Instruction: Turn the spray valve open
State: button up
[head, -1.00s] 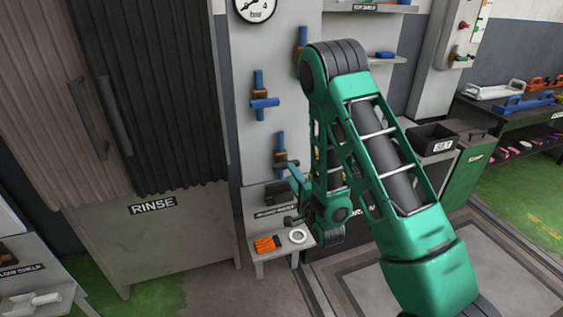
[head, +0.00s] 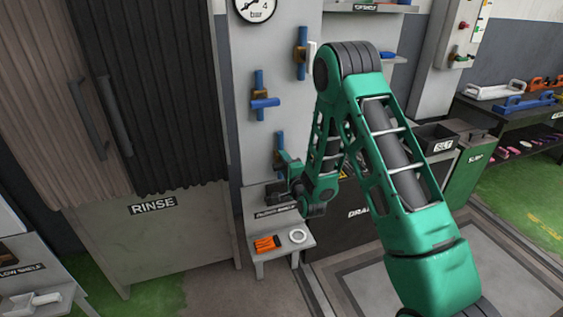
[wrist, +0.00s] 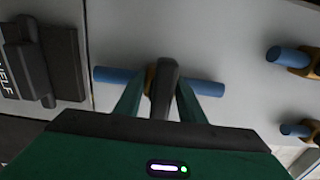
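A valve with a blue pipe (wrist: 112,74), an amber body and a dark lever (wrist: 164,88) is straight ahead in the wrist view. In the head view its blue pipe (head: 280,142) stands upright low on the grey panel, partly hidden by my wrist. My gripper (wrist: 158,90) has its two green fingers apart, one on each side of the dark lever. A gap shows on the left; contact on the right is unclear. My gripper (head: 286,170) is close to the panel in the head view. No label naming the spray valve is readable.
A small shelf (head: 278,252) below holds an orange item (head: 266,244) and a white ring (head: 297,236). A ribbed curtain (head: 150,100) hangs to the left.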

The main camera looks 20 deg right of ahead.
jog(key=shift+c, duration=0.2)
jog(key=c, duration=0.8)
jog(key=shift+n, duration=0.4)
jog(key=n, duration=0.4)
jog(key=shift+s+f, duration=0.1)
jog(key=n, duration=0.4)
jog(key=shift+n, duration=0.3)
jog(key=n, duration=0.4)
jog(key=shift+f, duration=0.1)
jog(key=n, duration=0.4)
jog(key=shift+d, duration=0.15)
jog(key=shift+n, duration=0.4)
